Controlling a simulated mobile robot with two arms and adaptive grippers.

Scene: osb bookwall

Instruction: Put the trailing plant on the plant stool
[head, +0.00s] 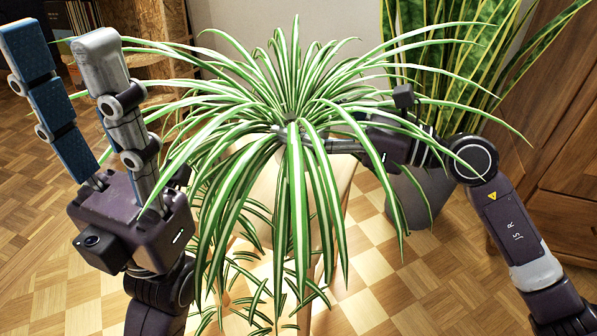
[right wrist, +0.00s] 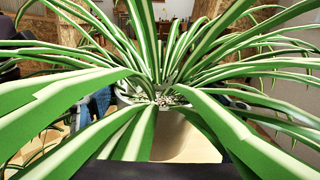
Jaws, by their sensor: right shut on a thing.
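The trailing plant (head: 293,130) has long green-and-white striped leaves spreading widely in the head view. In the right wrist view its leaves (right wrist: 160,50) fill much of the picture, around a pale pot (right wrist: 185,130) with soil. My right gripper (head: 325,145) reaches in from the right and is shut on the trailing plant; its fingers are mostly hidden by leaves. The plant stool (head: 345,180) is a pale wooden piece below the plant, largely covered. Whether the pot touches it is hidden. My left gripper (head: 65,65) is raised at the left, open and empty, its fingers apart.
A tall snake plant (head: 460,50) in a grey pot (head: 415,205) stands behind my right arm. A wooden cabinet (head: 565,130) is at the right edge. An OSB shelf (head: 130,25) stands at the back left. Parquet floor (head: 390,290) is clear in front at right.

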